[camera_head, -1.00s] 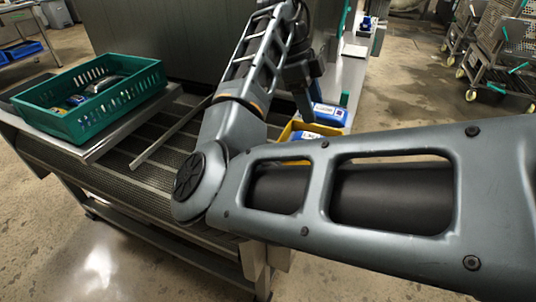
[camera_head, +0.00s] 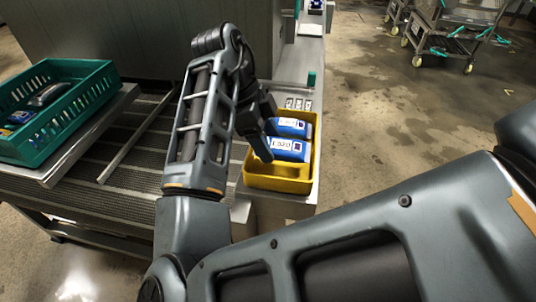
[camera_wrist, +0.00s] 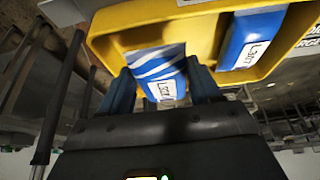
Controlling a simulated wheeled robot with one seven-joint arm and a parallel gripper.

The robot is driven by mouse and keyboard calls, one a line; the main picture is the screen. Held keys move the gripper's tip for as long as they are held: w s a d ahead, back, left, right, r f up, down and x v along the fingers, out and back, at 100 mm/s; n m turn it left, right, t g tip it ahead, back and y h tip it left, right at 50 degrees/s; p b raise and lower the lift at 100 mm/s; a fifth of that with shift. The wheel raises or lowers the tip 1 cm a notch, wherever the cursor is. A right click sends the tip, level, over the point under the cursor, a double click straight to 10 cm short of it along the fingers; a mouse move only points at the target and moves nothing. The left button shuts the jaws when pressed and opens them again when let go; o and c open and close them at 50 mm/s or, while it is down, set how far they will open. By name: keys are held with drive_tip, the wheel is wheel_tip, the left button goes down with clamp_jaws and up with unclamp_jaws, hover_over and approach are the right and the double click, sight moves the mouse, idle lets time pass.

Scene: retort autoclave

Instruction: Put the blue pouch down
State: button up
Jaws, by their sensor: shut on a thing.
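A blue pouch (camera_wrist: 165,66) with white stripes and a white label is between the fingers of my gripper (camera_wrist: 162,82) in the wrist view. My gripper is shut on it. In the head view my gripper (camera_head: 266,150) is at the left side of a yellow bin (camera_head: 282,186), beside the nearer blue pouch (camera_head: 289,149), which seems to be the held one. The held pouch is at or over the bin; whether it touches the bottom cannot be told. A second blue pouch (camera_head: 291,127) lies behind it in the bin, also in the wrist view (camera_wrist: 252,36).
A green crate (camera_head: 60,118) with several items stands on the left of the metal bench. A ribbed conveyor surface (camera_head: 95,190) lies between it and the bin. White labels (camera_head: 298,104) lie behind the bin. A tall metal cabinet (camera_head: 120,40) stands behind; carts stand far right.

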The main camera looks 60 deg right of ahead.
sight(268, 168)
drive_tip(key=shift+s+a+f, duration=0.25)
drive_tip(key=shift+s+a, duration=0.05)
drive_tip(key=shift+f, duration=2)
drive_tip(key=shift+f, duration=0.1)
drive_tip(key=o, duration=0.8)
drive_tip(key=shift+r, duration=0.25)
drive_tip(key=v, duration=1.2)
drive_tip(key=shift+p, duration=0.3)
drive_tip(key=shift+s+f, duration=0.1)
